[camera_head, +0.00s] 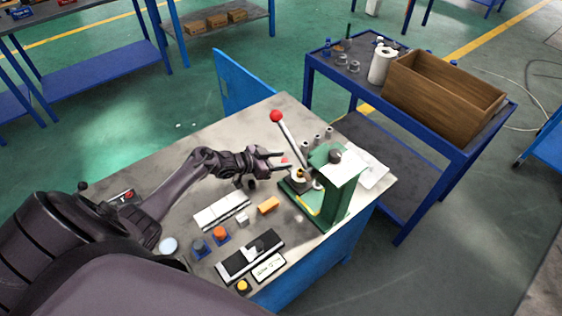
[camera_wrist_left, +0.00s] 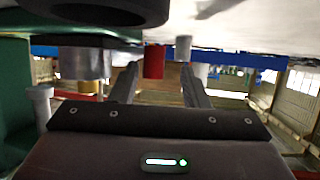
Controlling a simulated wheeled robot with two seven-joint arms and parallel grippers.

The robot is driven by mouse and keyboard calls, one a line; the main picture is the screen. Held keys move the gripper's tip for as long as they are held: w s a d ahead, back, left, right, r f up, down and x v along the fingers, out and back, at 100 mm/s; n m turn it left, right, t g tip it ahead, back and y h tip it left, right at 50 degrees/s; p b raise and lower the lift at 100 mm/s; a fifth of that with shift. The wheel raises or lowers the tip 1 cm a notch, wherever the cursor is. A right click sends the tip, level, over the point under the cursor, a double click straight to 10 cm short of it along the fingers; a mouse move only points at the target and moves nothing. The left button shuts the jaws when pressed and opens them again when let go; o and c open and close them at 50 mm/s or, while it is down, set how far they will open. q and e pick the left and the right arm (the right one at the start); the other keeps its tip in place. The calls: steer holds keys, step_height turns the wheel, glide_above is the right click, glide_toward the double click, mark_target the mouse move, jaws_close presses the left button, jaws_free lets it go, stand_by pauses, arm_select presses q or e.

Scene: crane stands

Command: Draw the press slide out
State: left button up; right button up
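The green press (camera_head: 342,190) stands at the right end of the workbench, with a lever topped by a red ball (camera_head: 276,116). Its low base, where a slide with a dark round part (camera_head: 298,176) seems to sit, faces my left gripper (camera_head: 281,160). That gripper reaches in from the left, fingers parted. In the wrist view a red cylinder (camera_wrist_left: 154,61), possibly the slide's handle, shows between the fingertips of the left gripper (camera_wrist_left: 159,76), with gaps on both sides. Whether the fingers surround it or stop short is unclear. My right gripper is not in view.
The workbench (camera_head: 190,190) holds a white block (camera_head: 221,211), an orange block (camera_head: 268,206), a black-and-white fixture (camera_head: 250,257) and small pegs behind the press. A blue cart (camera_head: 420,120) with a wooden box (camera_head: 443,90) stands behind right.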

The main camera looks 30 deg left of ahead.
arm_select(q)
steer(key=shift+d, duration=0.1)
steer(key=shift+s, duration=0.1)
steer(key=shift+s+r+p, duration=0.15)
steer(key=shift+s+p, duration=0.05)
steer(key=shift+p, duration=0.1)
steer(key=p+v, duration=0.4)
steer(key=v, duration=0.2)
steer(key=shift+s+a+r+p, duration=0.15)
steer(key=shift+a+r+p, duration=0.1)
steer(key=shift+p, duration=0.1)
steer(key=shift+s+a, duration=0.2)
steer(key=shift+s, duration=0.1)
